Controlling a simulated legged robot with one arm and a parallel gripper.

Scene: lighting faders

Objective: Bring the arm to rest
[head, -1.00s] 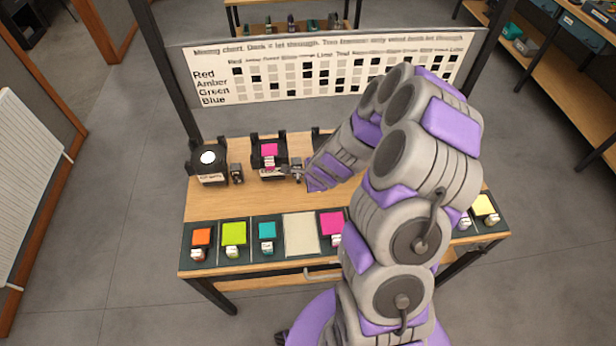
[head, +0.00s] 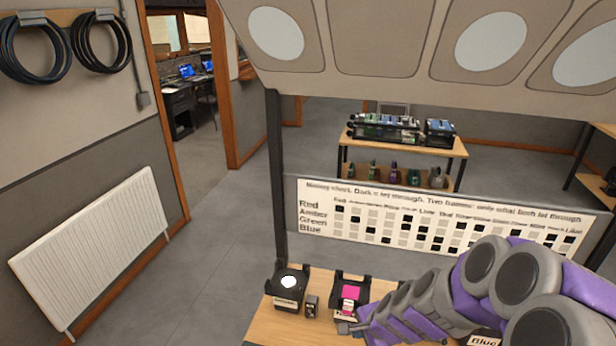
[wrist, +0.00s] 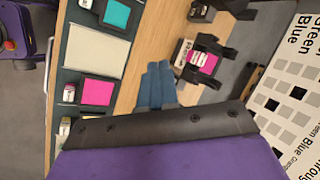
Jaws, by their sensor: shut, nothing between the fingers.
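My gripper (wrist: 158,68) shows in the wrist view with its two blue-grey fingers together and nothing between them. The fingers are over the wooden table (wrist: 146,35), left of a black holder with a magenta square (wrist: 207,62). The fingers look apart from the holder. In the head view, my grey and purple arm reaches in from the lower right towards the same magenta square (head: 351,293). I cannot make out the fingertips clearly there.
A black lamp with a lit white disc (head: 288,282) stands left of the holder. The chart board (head: 430,217) rises behind the table. In the wrist view, a dark strip holds a teal square (wrist: 117,13), a pale blank panel (wrist: 97,46) and another magenta square (wrist: 97,92).

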